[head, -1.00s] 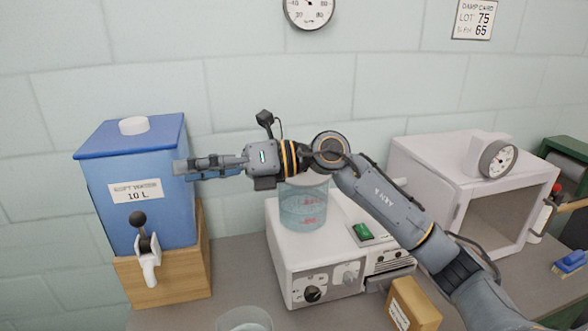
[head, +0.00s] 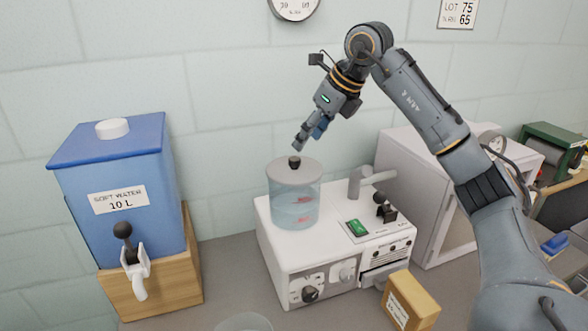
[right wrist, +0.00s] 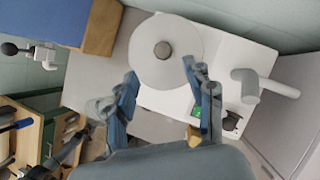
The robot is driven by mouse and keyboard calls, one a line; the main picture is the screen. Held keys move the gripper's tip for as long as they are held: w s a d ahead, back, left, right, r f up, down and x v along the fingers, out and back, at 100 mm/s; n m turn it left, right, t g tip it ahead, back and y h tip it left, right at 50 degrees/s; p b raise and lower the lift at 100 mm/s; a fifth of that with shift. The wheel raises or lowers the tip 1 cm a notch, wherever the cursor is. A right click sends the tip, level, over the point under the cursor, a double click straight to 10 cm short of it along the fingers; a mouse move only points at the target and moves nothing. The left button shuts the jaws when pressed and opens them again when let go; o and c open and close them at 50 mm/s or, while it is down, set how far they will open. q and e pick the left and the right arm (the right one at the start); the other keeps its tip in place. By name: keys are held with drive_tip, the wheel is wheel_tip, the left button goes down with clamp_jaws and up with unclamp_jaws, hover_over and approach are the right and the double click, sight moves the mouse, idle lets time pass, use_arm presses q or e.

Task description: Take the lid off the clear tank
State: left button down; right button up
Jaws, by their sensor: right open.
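The clear tank (head: 294,207) stands on the white machine, with bluish water and red marks on its side. Its round grey lid (head: 311,172) is on top, with a dark knob (head: 294,162) in the middle. The lid (right wrist: 182,72) and knob (right wrist: 163,50) also show in the right wrist view, beyond the fingertips. My right gripper (head: 302,142) points down and left, a little above the knob and apart from it. In the right wrist view my right gripper (right wrist: 160,72) is open and empty, its fingers spread either side of the lid's near part. My left gripper is not in view.
A blue water tank (head: 120,185) with a tap stands at left on a wooden block (head: 150,288). The white machine (head: 290,258) has a grey spout (head: 370,178) just right of the clear tank. A tan box (head: 411,301) is in front, and a glass vessel (head: 243,322) at bottom.

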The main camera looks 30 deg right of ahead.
sight(295, 158)
drive_tip(key=shift+x, duration=1)
drive_tip(key=shift+w+a+f+p, duration=0.1)
drive_tip(key=shift+w+f+p, duration=0.3)
drive_tip(key=shift+f, duration=0.1)
drive_tip(key=x, duration=0.1)
drive_tip(key=p+x, duration=0.1)
drive_tip(key=x, duration=0.1)
drive_tip(key=shift+w+f, duration=0.2)
drive_tip(key=shift+f, duration=0.05)
drive_tip(key=shift+w+f, duration=0.15)
drive_tip(key=shift+f, duration=0.15)
drive_tip(key=shift+c, duration=0.4)
clamp_jaws()
